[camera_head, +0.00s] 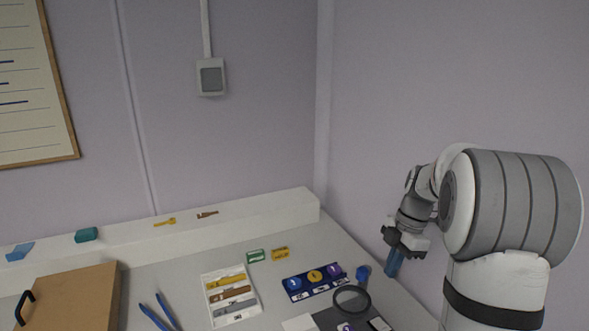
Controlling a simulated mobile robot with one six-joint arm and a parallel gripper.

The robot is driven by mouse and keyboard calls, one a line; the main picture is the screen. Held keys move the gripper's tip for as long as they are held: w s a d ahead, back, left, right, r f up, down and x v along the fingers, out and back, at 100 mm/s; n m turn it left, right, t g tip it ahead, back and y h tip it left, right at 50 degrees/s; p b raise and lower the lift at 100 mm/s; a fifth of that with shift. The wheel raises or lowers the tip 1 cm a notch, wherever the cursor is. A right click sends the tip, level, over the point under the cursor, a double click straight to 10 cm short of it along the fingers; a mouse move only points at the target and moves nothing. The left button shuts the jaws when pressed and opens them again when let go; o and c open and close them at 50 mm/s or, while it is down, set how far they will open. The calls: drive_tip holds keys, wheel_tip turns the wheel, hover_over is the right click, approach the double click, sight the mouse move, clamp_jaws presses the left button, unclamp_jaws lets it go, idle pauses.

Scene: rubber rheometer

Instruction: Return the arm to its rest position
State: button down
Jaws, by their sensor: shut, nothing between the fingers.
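My arm (500,230) stands at the right of the head view, folded, with its wrist bent down toward the back right of the table. My gripper (393,262) points down over the table's right edge, near the right wall. Its blue fingers are together, with nothing seen between them. It is to the right of a small blue object (362,273) and appears apart from it.
The table (180,275) holds a brown board with a black handle (75,297), blue tongs (160,312), a white tray (215,313), a dark blue numbered holder (293,285) and a round black-rimmed lens (352,298). A white ledge (260,213) runs along the back wall.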

drive_tip(key=s+a+m+t+h, duration=0.1)
drive_tip(key=s+a+m, duration=0.3)
drive_tip(key=s+m, duration=0.2)
drive_tip(key=s+a+r+m+t+h, duration=0.1)
drive_tip(key=s+a+m, duration=0.3)
drive_tip(key=s+m, duration=0.3)
drive_tip(key=s+a+r+m+t, duration=0.1)
drive_tip(key=s+a+m, duration=0.3)
drive_tip(key=s+m, duration=0.3)
drive_tip(key=shift+s+r+t+h, duration=0.2)
drive_tip(key=shift+s+t+h, duration=0.2)
drive_tip(key=shift+s, duration=0.1)
